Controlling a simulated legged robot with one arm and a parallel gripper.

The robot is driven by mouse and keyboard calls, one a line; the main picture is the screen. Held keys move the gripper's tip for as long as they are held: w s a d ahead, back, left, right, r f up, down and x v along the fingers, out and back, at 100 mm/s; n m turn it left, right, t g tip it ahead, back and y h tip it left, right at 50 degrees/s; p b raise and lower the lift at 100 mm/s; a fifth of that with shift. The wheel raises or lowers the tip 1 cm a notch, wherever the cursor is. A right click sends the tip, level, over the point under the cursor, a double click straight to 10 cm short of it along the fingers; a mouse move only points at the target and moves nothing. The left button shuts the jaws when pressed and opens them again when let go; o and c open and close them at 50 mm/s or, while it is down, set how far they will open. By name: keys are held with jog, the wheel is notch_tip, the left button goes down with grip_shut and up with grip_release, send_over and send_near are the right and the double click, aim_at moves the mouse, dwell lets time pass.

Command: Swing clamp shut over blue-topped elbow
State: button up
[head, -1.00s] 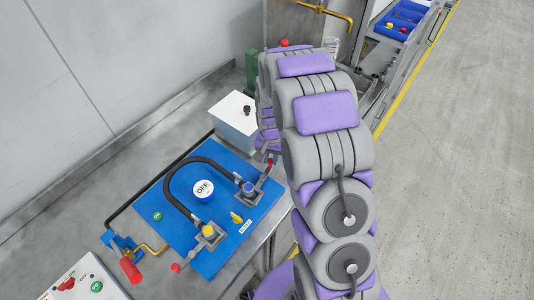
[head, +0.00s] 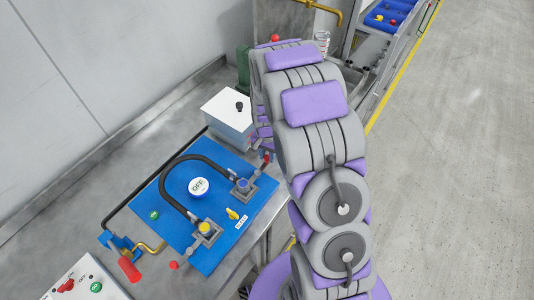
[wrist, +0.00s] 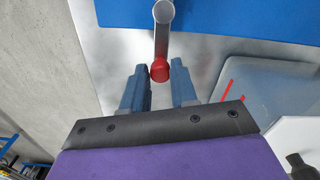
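The blue-topped elbow (head: 242,185) sits at the right end of the black hose on the blue board (head: 215,252). Its clamp has a grey lever with a red tip (head: 267,158), pointing up and right, away from the elbow. In the wrist view the lever (wrist: 162,35) comes down from the top, and its red tip lies between my fingertips. My gripper (wrist: 158,68) is open, with a blue-grey finger on each side of the tip; I cannot tell whether either touches it. My arm hides the gripper in the head view.
A yellow-topped elbow (head: 205,229) with another red-tipped clamp lever (head: 174,265) is at the board's near edge. A round OFF indicator (head: 199,186) and a yellow knob (head: 232,214) are on the board.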

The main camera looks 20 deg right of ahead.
jog(key=o, duration=0.4)
jog(key=shift+c, duration=0.2)
notch_tip(320, 180, up, 17)
jog(key=p, duration=0.2)
jog(key=shift+r, duration=0.2)
dwell(0.4)
jog(key=s+a+r+n, duration=0.2)
jog(key=s, duration=0.9)
jog(key=s+a+r+n+g+b, duration=0.1)
jog(key=s+a+r+n, duration=0.1)
jog(key=s, duration=0.9)
jog(key=s+a+r+n+b, duration=0.1)
jog(key=s+n, duration=0.3)
jog(key=s, duration=0.7)
jog(key=shift+s+a+r+g, duration=0.4)
jog(key=shift+a+r, duration=0.15)
jog(key=shift+r, duration=0.3)
